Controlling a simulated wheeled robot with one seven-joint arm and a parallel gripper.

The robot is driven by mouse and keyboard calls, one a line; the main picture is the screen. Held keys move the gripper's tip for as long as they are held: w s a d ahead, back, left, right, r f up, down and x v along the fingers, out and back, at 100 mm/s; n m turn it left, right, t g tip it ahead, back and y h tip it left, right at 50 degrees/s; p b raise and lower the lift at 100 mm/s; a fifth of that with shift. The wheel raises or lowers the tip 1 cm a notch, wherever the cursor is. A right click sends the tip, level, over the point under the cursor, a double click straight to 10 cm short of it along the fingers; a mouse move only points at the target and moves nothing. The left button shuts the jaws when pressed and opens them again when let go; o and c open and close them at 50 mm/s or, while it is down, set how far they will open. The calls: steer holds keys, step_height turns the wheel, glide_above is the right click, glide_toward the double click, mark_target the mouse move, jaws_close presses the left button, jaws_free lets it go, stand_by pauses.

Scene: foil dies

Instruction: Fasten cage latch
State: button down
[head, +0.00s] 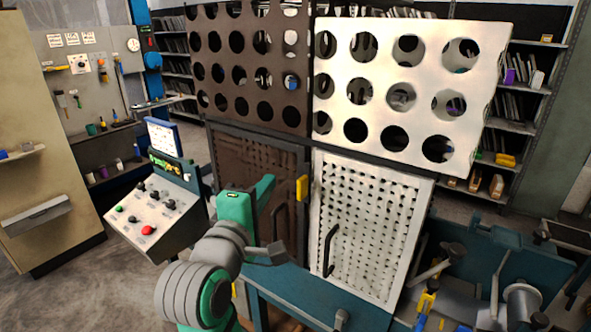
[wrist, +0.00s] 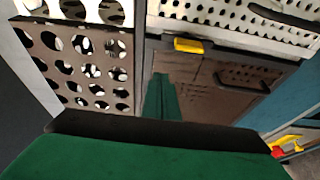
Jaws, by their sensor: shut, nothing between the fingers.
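The cage has a dark brown side and a white side, each with a large-holed upper panel. Below are a brown door (head: 252,165) and a white perforated door (head: 375,215); both have black bar handles. A yellow latch piece (head: 302,188) sits at the edge of the brown door, beside the white one. It also shows in the wrist view (wrist: 188,45). I cannot tell whether it is fastened. My green gripper (head: 265,190) is shut and empty, in front of the brown door and left of the latch. Its narrow green end (wrist: 161,97) shows in the wrist view, apart from the latch.
A control console (head: 150,220) with buttons stands at left. A teal bench (head: 320,292) runs below the doors. At right is a teal machine (head: 480,265) with levers and yellow parts. Shelves stand behind. Open floor shows at lower left.

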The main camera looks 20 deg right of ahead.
mark_target(304, 187)
steer(key=x, duration=1)
steer(key=shift+s+d, duration=0.65)
steer(key=shift+s, duration=0.25)
steer(key=shift+s+d, duration=0.5)
steer(key=shift+s, duration=0.2)
